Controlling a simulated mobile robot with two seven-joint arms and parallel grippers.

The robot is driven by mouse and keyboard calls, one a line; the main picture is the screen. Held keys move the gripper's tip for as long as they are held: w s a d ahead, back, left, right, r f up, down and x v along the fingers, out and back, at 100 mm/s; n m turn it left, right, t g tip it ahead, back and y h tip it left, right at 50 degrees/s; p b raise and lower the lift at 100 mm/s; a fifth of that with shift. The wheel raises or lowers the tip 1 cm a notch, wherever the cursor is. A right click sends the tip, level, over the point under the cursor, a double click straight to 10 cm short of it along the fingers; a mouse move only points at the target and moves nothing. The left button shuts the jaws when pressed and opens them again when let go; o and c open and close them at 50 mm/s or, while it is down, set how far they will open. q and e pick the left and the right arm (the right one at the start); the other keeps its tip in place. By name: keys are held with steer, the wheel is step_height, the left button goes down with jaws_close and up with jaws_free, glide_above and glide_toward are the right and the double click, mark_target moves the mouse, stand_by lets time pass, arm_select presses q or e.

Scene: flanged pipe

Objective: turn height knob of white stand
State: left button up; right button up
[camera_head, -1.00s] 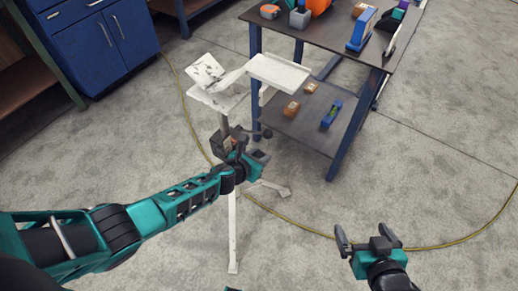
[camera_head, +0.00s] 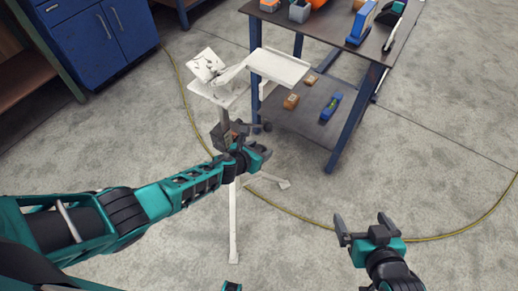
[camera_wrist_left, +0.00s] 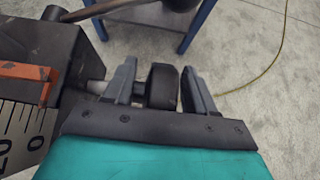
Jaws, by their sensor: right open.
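The white stand (camera_head: 233,215) stands upright on the floor, with a tilted plate and a flat tray on top. A dark clamp box (camera_head: 229,133) sits on its post. My left gripper (camera_head: 262,151) is beside that box, its arm coming in from the left. In the left wrist view a black round knob (camera_wrist_left: 163,87) on a short shaft lies between the fingers of my left gripper (camera_wrist_left: 160,80). A gap shows between the left finger and the knob; the right finger is close to it, contact unclear. My right gripper (camera_head: 367,222) is open and empty above the floor.
A dark-topped table (camera_head: 325,38) with blue legs and a lower shelf stands right behind the stand. A blue cabinet (camera_head: 105,35) is at the upper left. A yellow cable (camera_head: 290,216) runs over the floor. In the wrist view a scale (camera_wrist_left: 20,128) and orange pointer (camera_wrist_left: 25,80) show.

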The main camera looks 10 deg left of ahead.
arm_select(q)
steer(key=shift+s+r+p, duration=0.3)
steer(key=shift+r+p, duration=0.1)
steer(key=shift+p, duration=0.05)
steer(key=p+v, duration=0.3)
steer(key=v, duration=0.9)
steer(key=shift+a+f, duration=0.15)
steer(key=shift+f, duration=0.05)
